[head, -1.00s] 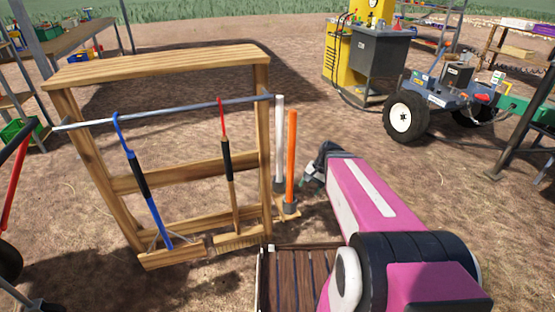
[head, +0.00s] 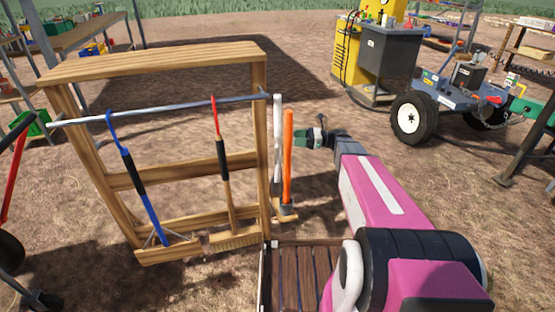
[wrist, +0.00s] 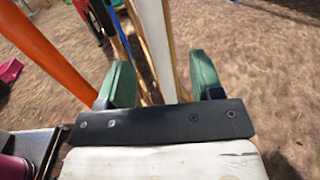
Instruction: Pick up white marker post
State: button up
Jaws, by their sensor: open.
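The white marker post (head: 277,130) stands upright just right of the wooden rack, beside an orange post (head: 288,160). My gripper (head: 312,138) is at the right of both posts, its fingers pointing left toward them. In the wrist view my gripper (wrist: 160,85) is open, with a green finger on each side. The white post (wrist: 155,45) appears between and beyond the two fingers, with no clear contact visible. The orange post (wrist: 45,50) is outside the left finger. The lower end of the white post is partly hidden by the orange post in the head view.
The wooden rack (head: 150,65) holds a blue-handled tool (head: 140,185) and a red-and-black-handled tool (head: 222,160) close to the left. A wheeled cart (head: 450,100) and a yellow machine (head: 347,50) stand farther back. Open dirt lies right of the posts.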

aim_at(278, 139)
jog(key=shift+s+a+f, duration=0.1)
jog(key=shift+a+f, duration=0.05)
jog(key=shift+a, duration=2.15)
jog(key=shift+s+a+f, duration=0.1)
jog(key=shift+a, duration=2.15)
grip_shut()
